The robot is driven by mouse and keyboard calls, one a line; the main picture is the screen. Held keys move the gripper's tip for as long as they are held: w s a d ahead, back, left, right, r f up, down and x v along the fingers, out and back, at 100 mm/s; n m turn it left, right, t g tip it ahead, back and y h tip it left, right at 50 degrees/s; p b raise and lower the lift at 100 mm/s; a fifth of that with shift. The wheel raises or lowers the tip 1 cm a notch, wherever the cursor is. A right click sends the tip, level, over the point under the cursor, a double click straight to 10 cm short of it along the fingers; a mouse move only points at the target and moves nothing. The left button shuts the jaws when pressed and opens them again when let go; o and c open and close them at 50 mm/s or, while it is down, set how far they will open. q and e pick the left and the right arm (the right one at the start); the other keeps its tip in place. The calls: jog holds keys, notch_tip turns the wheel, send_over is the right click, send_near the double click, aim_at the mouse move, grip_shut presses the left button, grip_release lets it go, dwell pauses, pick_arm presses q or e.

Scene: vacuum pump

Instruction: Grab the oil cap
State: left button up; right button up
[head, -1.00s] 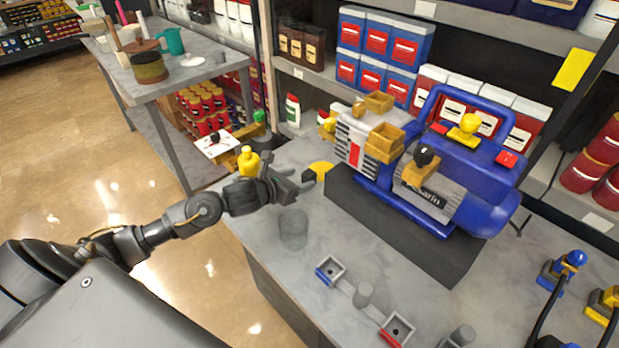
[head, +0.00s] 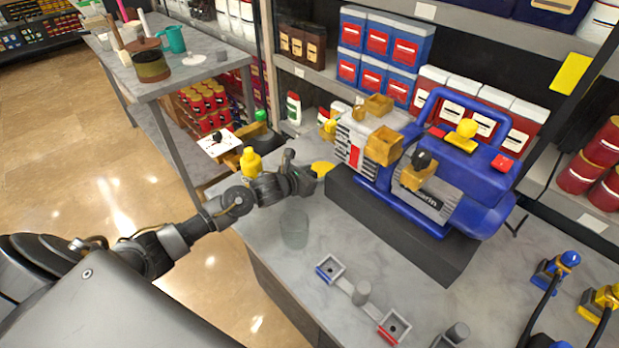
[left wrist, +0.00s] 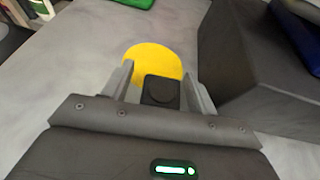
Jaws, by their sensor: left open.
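A small black part (left wrist: 161,90) with a square base and a round top, which looks like the oil cap, lies in front of a flat yellow disc (left wrist: 153,58) on the grey table. My left gripper (left wrist: 158,68) is open, with one finger on each side of the black part. A gap shows at its left; at its right the finger is very close, and I cannot tell if they touch. In the head view my left gripper (head: 308,180) hides the black part, beside the yellow disc (head: 321,167). My right gripper is out of view.
The blue vacuum pump (head: 440,185) stands on a dark block (head: 395,220) just right of my left gripper. A yellow bottle (head: 251,163) shows behind my arm. A translucent cup (head: 294,229) and a small fixture (head: 360,296) stand nearer on the table.

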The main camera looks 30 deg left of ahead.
aim_at(313, 171)
pick_arm(q)
jog(key=c, duration=1.1)
jog(key=shift+o, duration=0.2)
jog(key=shift+r+b, duration=0.3)
jog(key=shift+r, duration=0.15)
notch_tip(313, 171, up, 3)
jog(key=shift+s+f+b, duration=0.15)
jog(key=shift+f+b, duration=0.05)
jog(key=shift+b, duration=0.3)
jog(key=s+d+r, duration=0.4)
jog(key=s+r, duration=0.5)
jog(key=s, duration=0.4)
jog(key=shift+r+b, duration=0.3)
